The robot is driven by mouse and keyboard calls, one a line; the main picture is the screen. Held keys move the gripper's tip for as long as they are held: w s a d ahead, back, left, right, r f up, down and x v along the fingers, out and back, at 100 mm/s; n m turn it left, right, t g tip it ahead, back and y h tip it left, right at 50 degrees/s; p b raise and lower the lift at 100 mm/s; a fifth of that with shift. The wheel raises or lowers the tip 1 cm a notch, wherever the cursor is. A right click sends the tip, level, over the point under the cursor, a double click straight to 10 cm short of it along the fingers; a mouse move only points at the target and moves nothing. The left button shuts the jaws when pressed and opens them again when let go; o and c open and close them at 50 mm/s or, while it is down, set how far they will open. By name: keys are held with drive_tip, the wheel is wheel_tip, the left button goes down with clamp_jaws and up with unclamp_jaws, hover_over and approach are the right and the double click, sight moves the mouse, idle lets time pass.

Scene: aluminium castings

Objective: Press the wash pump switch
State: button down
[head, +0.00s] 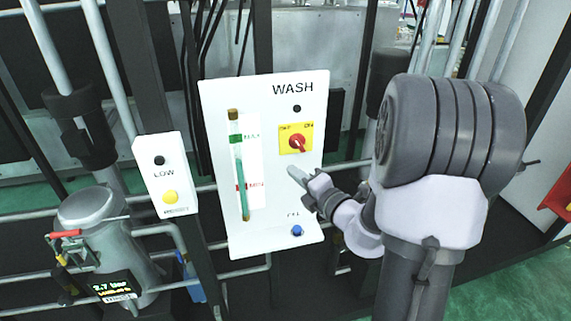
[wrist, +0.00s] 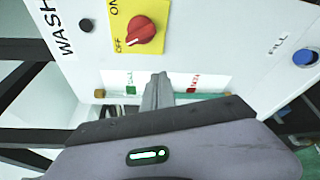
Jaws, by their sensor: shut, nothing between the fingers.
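The wash pump switch is a red rotary knob (head: 297,142) on a yellow plate marked OFF and ON. It sits on the white WASH panel (head: 275,237). In the wrist view the red knob (wrist: 142,33) is near the top, and its grip seems to slant towards the OFF mark. My gripper (head: 294,174) is shut and empty, its tips just below the yellow plate in the head view. In the wrist view my gripper (wrist: 159,79) points at the panel below the knob, apart from the knob. I cannot tell whether the tips touch the panel.
A sight gauge (head: 238,170) with green and red marks is left of my gripper. A blue button (head: 297,230) is below; it also shows in the wrist view (wrist: 304,57).

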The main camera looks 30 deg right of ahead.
drive_tip(key=shift+s+d+r, duration=0.1)
drive_tip(key=shift+s+r, duration=0.1)
drive_tip(key=shift+s, duration=0.95)
drive_tip(key=shift+s+d+r, duration=0.1)
drive_tip(key=shift+s+r, duration=0.05)
drive_tip(key=shift+s, duration=0.95)
